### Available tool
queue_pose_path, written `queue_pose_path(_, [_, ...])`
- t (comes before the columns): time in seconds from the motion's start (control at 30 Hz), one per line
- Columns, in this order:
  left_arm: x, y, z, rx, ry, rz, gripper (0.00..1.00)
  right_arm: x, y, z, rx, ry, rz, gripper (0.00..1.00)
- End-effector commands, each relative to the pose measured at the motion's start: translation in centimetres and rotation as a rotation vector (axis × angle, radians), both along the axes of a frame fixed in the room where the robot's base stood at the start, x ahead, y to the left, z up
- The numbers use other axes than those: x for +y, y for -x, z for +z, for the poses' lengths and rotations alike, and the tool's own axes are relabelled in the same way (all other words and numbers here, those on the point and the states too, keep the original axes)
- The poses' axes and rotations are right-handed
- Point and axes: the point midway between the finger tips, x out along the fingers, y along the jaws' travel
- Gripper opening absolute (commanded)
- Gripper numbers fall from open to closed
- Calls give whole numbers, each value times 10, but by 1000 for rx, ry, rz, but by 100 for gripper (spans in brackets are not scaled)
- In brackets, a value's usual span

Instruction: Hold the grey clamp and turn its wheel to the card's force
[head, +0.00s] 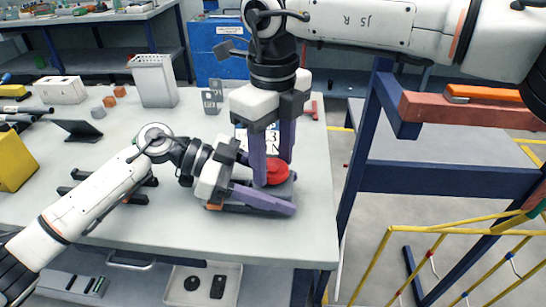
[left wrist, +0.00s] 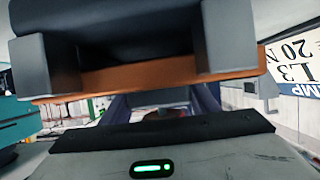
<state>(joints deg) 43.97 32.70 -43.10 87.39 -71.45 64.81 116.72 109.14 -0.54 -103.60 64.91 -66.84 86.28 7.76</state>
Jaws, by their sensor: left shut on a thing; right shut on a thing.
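The grey clamp (head: 287,190) is low on the table near its right edge, mostly hidden by my fingers. Its red wheel (head: 277,174) sits on top. My left gripper (head: 280,193) comes in from the left and is shut on the clamp's body, its purple fingers low over the tabletop. My right gripper (head: 274,168) points down from above, its purple fingers shut on the red wheel. The card (head: 271,145) stands behind, partly covered by the right fingers. In the left wrist view the card (left wrist: 296,65) is tilted and cut off; "20 N" is readable.
The white table (head: 312,225) has free room in front of and right of the clamp. A white perforated bin (head: 154,80), grey blocks (head: 211,103) and a dark tilted stand (head: 77,130) are farther back. A blue frame (head: 372,130) stands right of the table.

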Motion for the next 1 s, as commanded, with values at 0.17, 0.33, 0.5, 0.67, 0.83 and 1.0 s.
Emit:
queue_pose_path(0.17, [0,0,0,-1,0,0,12,0,-1,1,-2,-1,-27,22])
queue_pose_path(0.33, [0,0,0,0,0,0,12,0,-1,1,-2,-1,-73,22])
queue_pose_path(0.5, [0,0,0,0,0,0,12,0,-1,1,-2,-1,-134,22])
queue_pose_path(0.67, [0,0,0,0,0,0,12,0,-1,1,-3,0,-203,22])
queue_pose_path(0.83, [0,0,0,0,-1,0,12,0,-1,1,-3,-2,-289,22])
queue_pose_path(1.0, [0,0,0,0,-1,0,12,0,-1,1,-2,-2,-382,22])
